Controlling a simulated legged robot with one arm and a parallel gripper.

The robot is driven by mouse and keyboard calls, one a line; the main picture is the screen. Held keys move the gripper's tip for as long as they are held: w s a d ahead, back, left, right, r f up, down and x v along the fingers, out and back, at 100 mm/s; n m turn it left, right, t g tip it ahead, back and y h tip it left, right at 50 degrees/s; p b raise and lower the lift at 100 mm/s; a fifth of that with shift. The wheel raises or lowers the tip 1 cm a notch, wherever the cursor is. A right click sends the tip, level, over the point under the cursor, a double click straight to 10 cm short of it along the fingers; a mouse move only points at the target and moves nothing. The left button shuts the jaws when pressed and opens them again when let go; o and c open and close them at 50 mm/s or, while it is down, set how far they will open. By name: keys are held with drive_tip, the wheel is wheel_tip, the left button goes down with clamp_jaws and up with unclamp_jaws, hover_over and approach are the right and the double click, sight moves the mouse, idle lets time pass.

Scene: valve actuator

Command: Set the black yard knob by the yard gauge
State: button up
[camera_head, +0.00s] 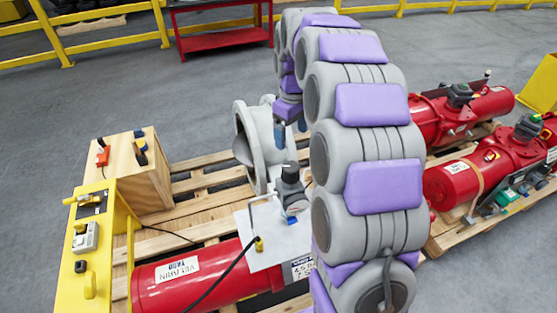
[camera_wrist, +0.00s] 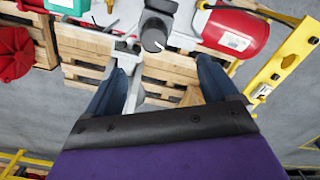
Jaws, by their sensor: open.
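A black knob (camera_head: 290,172) tops a grey-and-black unit beside the near red cylinder (camera_head: 205,277). In the wrist view the dark round knob (camera_wrist: 154,40) shows a pale line on its face. My gripper (camera_wrist: 160,66) is open, its two blue fingers apart on either side, below the knob in that picture; nothing is between them. In the head view my gripper (camera_head: 291,130) hangs above and behind the knob, apart from it. A label (camera_head: 178,270) on the near cylinder seems to include "yard". I cannot make out the yard gauge face or its reading.
A wooden pallet (camera_head: 205,207) carries the near cylinder, a grey valve body (camera_head: 250,148) and a wooden box (camera_head: 132,172). A yellow panel (camera_head: 88,240) with switches stands at left. Other red actuators (camera_head: 455,182) lie at right. Grey floor lies open behind, before yellow rails (camera_head: 100,47).

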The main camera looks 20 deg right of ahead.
sight(291, 166)
drive_tip(key=f+b, duration=0.1)
drive_tip(key=f, duration=0.4)
drive_tip(key=w+f+b, duration=0.1)
drive_tip(key=f, duration=0.5)
drive_tip(key=d+f+b, duration=0.1)
drive_tip(key=f, duration=0.4)
drive_tip(key=shift+w+f, duration=0.2)
drive_tip(key=shift+f, duration=0.1)
drive_tip(key=shift+a+f, duration=0.1)
drive_tip(key=shift+f, duration=0.3)
drive_tip(key=c, duration=1)
